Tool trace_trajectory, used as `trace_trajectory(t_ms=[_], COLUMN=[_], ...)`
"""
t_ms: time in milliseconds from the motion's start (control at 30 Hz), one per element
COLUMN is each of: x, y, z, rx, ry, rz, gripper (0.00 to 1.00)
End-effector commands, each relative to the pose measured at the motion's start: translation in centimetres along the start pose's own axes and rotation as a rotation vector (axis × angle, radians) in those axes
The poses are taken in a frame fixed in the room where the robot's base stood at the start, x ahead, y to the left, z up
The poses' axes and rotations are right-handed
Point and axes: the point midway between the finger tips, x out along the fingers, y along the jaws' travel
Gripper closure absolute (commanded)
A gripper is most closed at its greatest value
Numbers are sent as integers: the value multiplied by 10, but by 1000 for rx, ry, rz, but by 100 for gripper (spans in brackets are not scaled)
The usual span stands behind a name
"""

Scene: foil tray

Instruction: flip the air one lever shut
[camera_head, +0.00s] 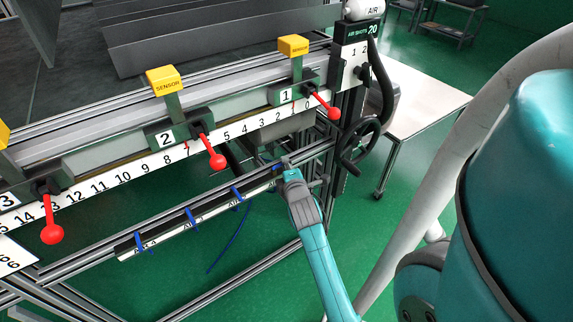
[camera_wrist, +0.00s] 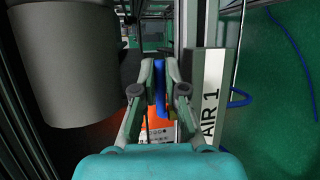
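My gripper (camera_wrist: 160,72) is at the right end of the lower rail, at the valve labelled AIR 1 (camera_wrist: 210,112). In the wrist view its two fingers stand on either side of the blue air one lever (camera_wrist: 160,88), with little or no gap. I cannot tell whether they press on it. In the head view my gripper (camera_head: 285,163) hides most of this valve. Other blue levers, such as the middle one (camera_head: 191,216), stick out along the lower rail (camera_head: 165,235) to the left.
Red-knobbed levers (camera_head: 217,161) hang from the numbered upper rail, below yellow sensor boxes (camera_head: 293,46). A black handwheel (camera_head: 362,147) is right of my gripper. A large grey cylinder (camera_wrist: 75,60) is close on the left in the wrist view. A blue hose (camera_head: 232,243) hangs below the rail.

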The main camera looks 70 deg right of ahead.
Motion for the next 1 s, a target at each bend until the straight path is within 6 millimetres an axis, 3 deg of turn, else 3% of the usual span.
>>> trace_trajectory(t_ms=[467,1000], x=[-8,-96], y=[-1,-2], z=[0,-1], rx=[0,0], ry=[0,1], rz=[-2,-4], gripper=[78,78])
